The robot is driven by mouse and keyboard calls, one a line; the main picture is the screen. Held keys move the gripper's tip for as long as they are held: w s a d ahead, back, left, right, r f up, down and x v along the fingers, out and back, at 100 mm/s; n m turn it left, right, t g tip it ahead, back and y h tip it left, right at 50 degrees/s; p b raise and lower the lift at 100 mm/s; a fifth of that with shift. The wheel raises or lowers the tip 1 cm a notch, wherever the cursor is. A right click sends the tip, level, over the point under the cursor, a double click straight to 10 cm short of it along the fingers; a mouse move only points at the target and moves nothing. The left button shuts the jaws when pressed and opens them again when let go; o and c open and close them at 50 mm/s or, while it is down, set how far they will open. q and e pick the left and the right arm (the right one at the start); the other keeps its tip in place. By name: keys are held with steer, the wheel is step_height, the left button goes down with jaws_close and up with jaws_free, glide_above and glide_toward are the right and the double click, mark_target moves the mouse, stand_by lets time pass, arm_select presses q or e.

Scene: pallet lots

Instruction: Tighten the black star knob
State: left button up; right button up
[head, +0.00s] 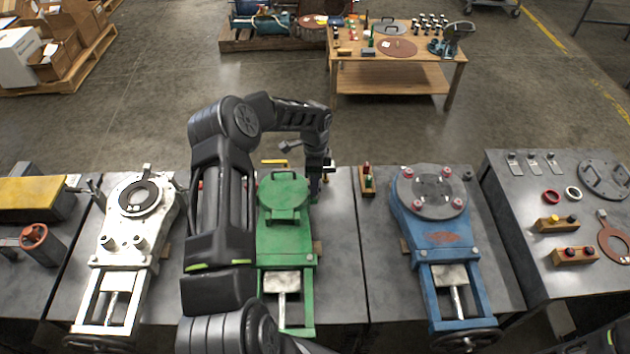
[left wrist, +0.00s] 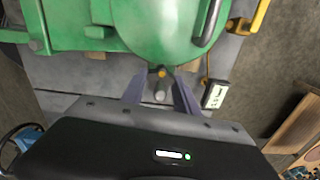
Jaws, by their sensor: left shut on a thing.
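The green valve (head: 284,225) lies on the grey bench in front of me, with a round cover and a handle on top. My left gripper (head: 315,188) reaches down at the right edge of its cover. In the left wrist view the two fingers of my left gripper (left wrist: 160,94) flank a small dark knob with a yellow centre, the black star knob (left wrist: 161,73), at the rim of the green cover (left wrist: 165,30). The gripper is shut on it; the exact contact is hard to see. My right gripper is not in view.
A white valve (head: 124,240) stands to the left and a blue valve (head: 437,235) to the right. A small block with a red and a green knob (head: 367,181) sits between green and blue. A wooden table (head: 390,75) with parts stands behind.

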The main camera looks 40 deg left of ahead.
arm_select(q)
jaws_close()
steer(key=shift+f+m+b, duration=0.15)
steer(key=shift+m+b, duration=1.05)
steer(key=shift+b, duration=0.1)
steer(key=m+b, duration=0.2)
steer(key=m, duration=0.1)
steer(key=m+b, duration=0.2)
steer(key=m, duration=0.8)
steer(key=shift+b, duration=0.35)
